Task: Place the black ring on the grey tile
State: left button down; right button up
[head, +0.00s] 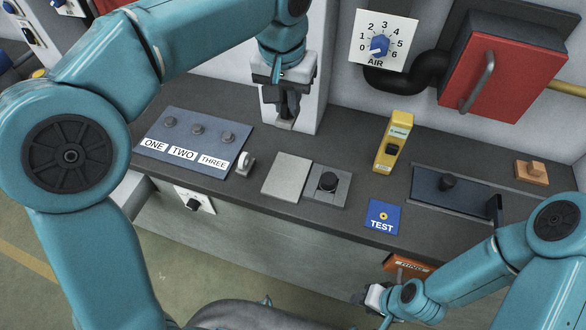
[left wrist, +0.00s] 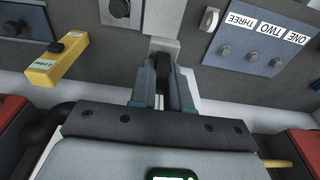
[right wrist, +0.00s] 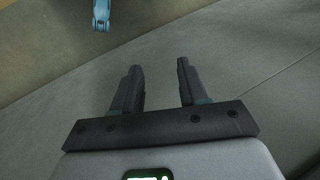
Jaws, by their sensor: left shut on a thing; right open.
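The grey tile (head: 287,177) lies on the dark bench top, left of a square plate with a black knob (head: 328,182). The tile also shows at the top of the left wrist view (left wrist: 160,14). My left gripper (head: 284,108) is above the back of the bench by the pale pillar, behind the tile in the head view. It is shut on a dark piece, the black ring (left wrist: 160,70), mostly hidden between the fingers. The ring is apart from the tile. My right gripper (right wrist: 158,85) is open and empty, low in front of the bench.
A blue panel (head: 185,140) with several knobs and a small white switch (head: 245,163) stand left of the tile. A yellow box (head: 394,140), a blue TEST plate (head: 382,217) and a dark slotted unit (head: 455,195) are to the right. An orange bin (head: 408,266) hangs at the front.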

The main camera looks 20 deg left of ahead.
aim_at(282, 126)
pick_arm(q)
jog(key=f, duration=1)
jog(key=f+b, duration=0.1)
jog(key=f, duration=0.4)
jog(key=shift+a+f, duration=0.15)
jog(key=shift+a, duration=0.15)
jog(key=shift+f, duration=2.2)
jog(key=shift+d, duration=0.1)
jog(key=shift+f, duration=0.1)
jog(key=c, duration=1.1)
grip_release()
jog(key=r, duration=0.4)
jog(key=s+r, duration=0.1)
jog(key=r, duration=0.7)
jog(key=shift+s+r, duration=0.15)
jog(key=shift+s, duration=0.15)
